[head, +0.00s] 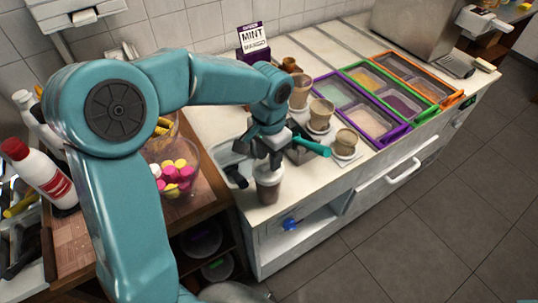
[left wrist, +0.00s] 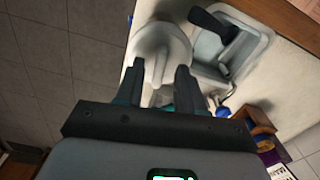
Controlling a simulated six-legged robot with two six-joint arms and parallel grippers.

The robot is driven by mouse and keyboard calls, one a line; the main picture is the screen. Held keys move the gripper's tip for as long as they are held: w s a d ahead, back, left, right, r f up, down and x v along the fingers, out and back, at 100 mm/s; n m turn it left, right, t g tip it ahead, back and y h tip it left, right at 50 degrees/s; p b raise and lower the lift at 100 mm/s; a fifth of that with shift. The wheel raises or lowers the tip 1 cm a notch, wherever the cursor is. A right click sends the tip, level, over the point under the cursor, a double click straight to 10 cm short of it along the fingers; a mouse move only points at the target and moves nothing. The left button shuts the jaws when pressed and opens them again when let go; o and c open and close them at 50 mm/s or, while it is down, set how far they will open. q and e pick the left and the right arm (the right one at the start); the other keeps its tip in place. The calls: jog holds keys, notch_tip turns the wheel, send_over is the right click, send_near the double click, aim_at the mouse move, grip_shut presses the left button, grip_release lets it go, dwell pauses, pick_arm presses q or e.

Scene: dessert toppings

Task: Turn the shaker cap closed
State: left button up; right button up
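The shaker (head: 268,184) is a grey-brown cup standing upright near the counter's front left corner. My left gripper (head: 268,160) hangs just above it, fingers pointing down. In the left wrist view, the shaker's pale round top (left wrist: 160,38) lies just beyond the fingertips of the left gripper (left wrist: 160,70). The two dark fingers are apart, with a gap between them. The cap's details are blurred, and I cannot tell whether a finger touches it. My right gripper is not in view.
A grey tray (left wrist: 258,45) with a dark-handled tool lies beside the shaker. Several cups stand behind the gripper, one at the right (head: 346,143). Framed topping bins (head: 366,121) fill the counter further right. A bowl of pink and yellow sweets (head: 177,172) stands left. The floor is clear.

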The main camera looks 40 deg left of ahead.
pick_arm(q)
jog(key=shift+w+f, duration=0.1)
jog(key=shift+f, duration=0.2)
grip_shut()
jog(key=shift+m, duration=1)
grip_release()
notch_tip(320, 180, up, 16)
jog(key=shift+r, duration=0.25)
